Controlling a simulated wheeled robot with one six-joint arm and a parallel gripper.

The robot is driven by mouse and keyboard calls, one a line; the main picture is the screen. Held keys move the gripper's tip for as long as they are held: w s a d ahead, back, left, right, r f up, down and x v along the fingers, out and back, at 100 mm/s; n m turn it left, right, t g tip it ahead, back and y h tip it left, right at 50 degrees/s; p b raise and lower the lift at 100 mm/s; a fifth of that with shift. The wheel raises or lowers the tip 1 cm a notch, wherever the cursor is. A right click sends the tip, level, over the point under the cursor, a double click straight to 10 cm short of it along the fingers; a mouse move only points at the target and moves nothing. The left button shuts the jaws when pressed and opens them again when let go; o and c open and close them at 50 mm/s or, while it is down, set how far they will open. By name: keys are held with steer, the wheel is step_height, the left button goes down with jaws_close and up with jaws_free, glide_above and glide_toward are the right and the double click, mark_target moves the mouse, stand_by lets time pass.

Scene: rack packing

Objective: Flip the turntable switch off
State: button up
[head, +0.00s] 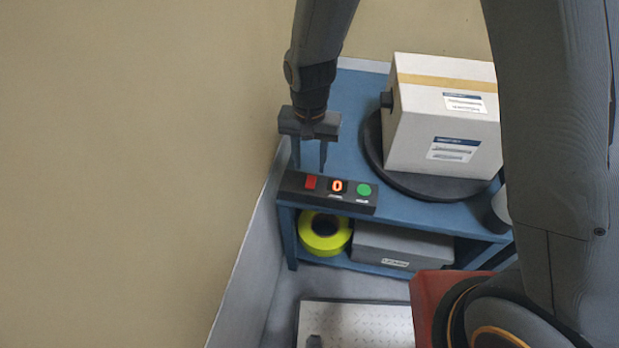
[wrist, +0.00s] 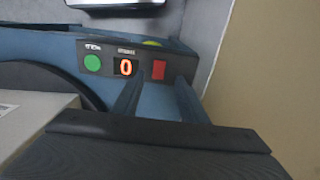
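A black control panel (head: 349,204) sits on the front edge of the blue bench. It carries a red rectangular switch (head: 311,183), a small display with a lit orange 0 (head: 337,186) and a round green button (head: 364,190). The labels are too small to read. My gripper (head: 310,168) points down just behind the panel's red end, its two fingers apart with nothing between them. In the wrist view the red switch (wrist: 158,70) lies ahead, between the lines of the two fingers. The dark turntable (head: 409,187) carries a white box with tan tape.
The white box (head: 440,125) stands right of my gripper. The blue bench (head: 352,100) has a lower shelf with a yellow tape roll (head: 324,232) and a grey case (head: 400,246). A grey wall edge runs along the left. A metal plate (head: 355,325) lies in front.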

mark_target(310, 184)
steer(key=shift+f+p, duration=0.3)
steer(key=shift+f, duration=3.3)
